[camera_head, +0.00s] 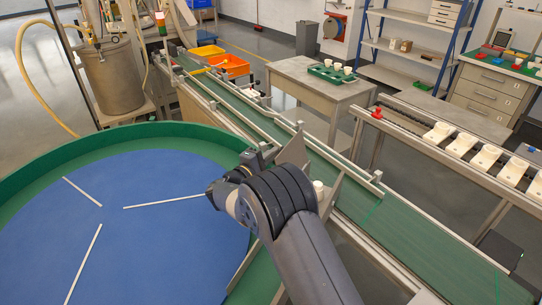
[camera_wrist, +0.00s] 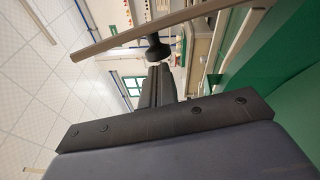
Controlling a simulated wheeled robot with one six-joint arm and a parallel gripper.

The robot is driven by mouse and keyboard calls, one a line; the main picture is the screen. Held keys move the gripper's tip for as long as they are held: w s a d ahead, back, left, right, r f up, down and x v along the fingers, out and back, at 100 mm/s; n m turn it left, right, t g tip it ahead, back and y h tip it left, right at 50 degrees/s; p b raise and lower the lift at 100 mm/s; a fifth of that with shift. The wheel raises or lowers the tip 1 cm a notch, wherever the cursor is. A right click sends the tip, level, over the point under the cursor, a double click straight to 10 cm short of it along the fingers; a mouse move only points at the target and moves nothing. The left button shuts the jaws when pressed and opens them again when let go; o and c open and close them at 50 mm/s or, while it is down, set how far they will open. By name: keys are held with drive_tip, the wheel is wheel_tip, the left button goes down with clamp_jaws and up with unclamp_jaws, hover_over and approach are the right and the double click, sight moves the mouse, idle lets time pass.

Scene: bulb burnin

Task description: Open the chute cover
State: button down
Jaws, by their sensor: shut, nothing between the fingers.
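My gripper (camera_wrist: 160,70) is shut and empty, its dark fingers together in the wrist view. Just beyond the fingertips is a black round knob (camera_wrist: 158,48) on a long, thin grey-brown panel seen nearly edge-on (camera_wrist: 110,40), which looks like the chute cover. The knob appears close to the fingertips; I cannot tell whether they touch. In the head view my gripper (camera_head: 262,157) is beside grey chute plates (camera_head: 328,192) between the round table and the conveyor. My arm hides much of the chute, and the knob cannot be made out there.
A blue round table (camera_head: 150,220) with a green rim fills the left. A green conveyor (camera_head: 370,215) runs diagonally past the chute, with a white item (camera_head: 318,187) near the plates. A grey table (camera_head: 310,85) holds a green tray (camera_head: 332,72). A rack of white holders (camera_head: 485,158) stands right.

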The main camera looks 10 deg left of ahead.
drive_tip(key=shift+s+d+r+m+g+b, duration=0.15)
drive_tip(key=shift+d+r+m+b, duration=0.35)
drive_tip(key=shift+b, duration=0.85)
drive_tip(key=shift+s+d+r+m+g+b, duration=0.15)
drive_tip(key=shift+d+m+b, duration=0.4)
drive_tip(key=shift+b, duration=0.75)
drive_tip(key=shift+a, duration=0.25)
